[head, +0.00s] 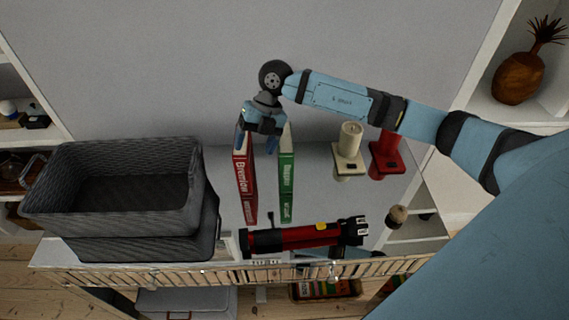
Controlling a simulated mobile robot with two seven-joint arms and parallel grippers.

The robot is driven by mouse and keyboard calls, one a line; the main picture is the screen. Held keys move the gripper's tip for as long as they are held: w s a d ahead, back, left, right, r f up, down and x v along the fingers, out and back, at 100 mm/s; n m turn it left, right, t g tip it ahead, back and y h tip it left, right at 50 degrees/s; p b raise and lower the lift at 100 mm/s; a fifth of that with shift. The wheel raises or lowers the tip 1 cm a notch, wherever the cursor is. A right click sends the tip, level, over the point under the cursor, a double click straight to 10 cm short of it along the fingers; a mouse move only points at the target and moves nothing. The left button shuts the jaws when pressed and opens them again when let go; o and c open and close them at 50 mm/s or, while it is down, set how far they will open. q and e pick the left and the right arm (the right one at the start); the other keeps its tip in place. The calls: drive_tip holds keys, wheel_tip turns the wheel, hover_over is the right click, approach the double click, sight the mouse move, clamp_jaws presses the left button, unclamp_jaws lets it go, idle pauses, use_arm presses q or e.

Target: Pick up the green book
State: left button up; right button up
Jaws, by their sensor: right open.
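The green book (286,180) stands upright on the shelf top, its spine towards me with white lettering. A red book (246,185) stands upright a little to its left, with a gap between them. My right gripper (257,146) is above the far end of the books, fingers pointing down. It is open, with one finger by the red book's top and the other near the green book's upper left edge. I cannot tell whether the fingers touch either book. My left gripper is not in view.
A red and black flashlight (302,237) lies in front of the books. Dark woven baskets (115,190) stand at the left. A cream candle holder (348,160) and a red one (387,155) stand to the right. A wall (150,70) closes the back.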

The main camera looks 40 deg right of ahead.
sight(285, 136)
drive_tip(key=w+d+r+h, duration=0.1)
drive_tip(key=d, duration=0.2)
drive_tip(key=w+d+r+m+h, duration=0.1)
drive_tip(key=d+h, duration=0.1)
drive_tip(key=d, duration=0.2)
drive_tip(key=w+d+r+m+h, duration=0.1)
drive_tip(key=d+h, duration=0.1)
drive_tip(key=d, duration=0.1)
drive_tip(key=shift+d+r+t+b, duration=0.15)
drive_tip(key=shift+r+t+b, duration=0.15)
drive_tip(key=shift+t, duration=0.1)
drive_tip(key=shift+d+f, duration=0.15)
drive_tip(key=shift+d, duration=0.2)
wheel_tip(285, 136, down, 8)
drive_tip(key=shift+w+r+p, duration=0.1)
drive_tip(key=shift+r+p, duration=0.05)
drive_tip(key=shift+p, duration=0.35)
drive_tip(key=shift+f+p, duration=0.65)
drive_tip(key=shift+f, duration=2.1)
drive_tip(key=shift+r, duration=0.1)
clamp_jaws()
